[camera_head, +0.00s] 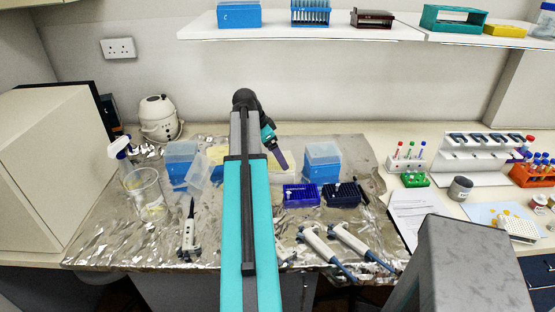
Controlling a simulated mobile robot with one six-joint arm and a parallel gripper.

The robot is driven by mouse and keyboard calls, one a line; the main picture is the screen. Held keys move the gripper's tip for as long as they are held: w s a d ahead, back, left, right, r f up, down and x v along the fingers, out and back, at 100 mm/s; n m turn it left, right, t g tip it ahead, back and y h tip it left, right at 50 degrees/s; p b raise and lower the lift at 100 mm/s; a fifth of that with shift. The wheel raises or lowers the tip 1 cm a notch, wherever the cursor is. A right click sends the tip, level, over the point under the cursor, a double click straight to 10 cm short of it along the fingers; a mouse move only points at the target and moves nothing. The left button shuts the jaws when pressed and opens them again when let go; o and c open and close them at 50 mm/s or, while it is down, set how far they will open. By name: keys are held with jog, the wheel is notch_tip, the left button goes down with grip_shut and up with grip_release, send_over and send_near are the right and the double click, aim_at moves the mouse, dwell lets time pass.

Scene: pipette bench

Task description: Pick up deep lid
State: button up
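A clear, deep lid-like cover (199,176) leans tilted beside the left blue tip box on the foil-covered bench. I cannot tell for certain that it is the deep lid. My gripper (282,160) is over the middle back of the bench, to the right of the clear cover and apart from it. It points down and right, with a dark purple tip. Its fingers are too small to tell open from shut, and no held thing can be made out. My arm hides the bench's middle strip, including part of a pale yellowish item behind it.
Blue tip boxes (181,158) (322,160) stand left and right of my arm. Dark blue racks (300,195) and several pipettes (189,232) lie in front. A clear beaker (143,187) and spray bottle stand left. A shelf (300,33) overhangs the back.

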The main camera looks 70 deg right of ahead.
jog(key=shift+c, duration=0.2)
dwell(0.4)
jog(key=c, duration=1.1)
jog(key=shift+r, duration=0.1)
jog(key=shift+r+b, duration=0.8)
jog(key=shift+r, duration=0.7)
jog(key=s+a+b, duration=0.1)
jog(key=s+a, duration=0.1)
jog(key=a, duration=0.3)
jog(key=s+a+r+b, duration=0.1)
jog(key=s+a, duration=0.1)
jog(key=a, duration=0.3)
jog(key=s+a+b, duration=0.1)
jog(key=s+a, duration=0.1)
jog(key=a, duration=0.2)
jog(key=shift+a+r, duration=0.35)
jog(key=shift+a, duration=0.05)
jog(key=shift+w+d, duration=0.1)
jog(key=shift+d, duration=0.05)
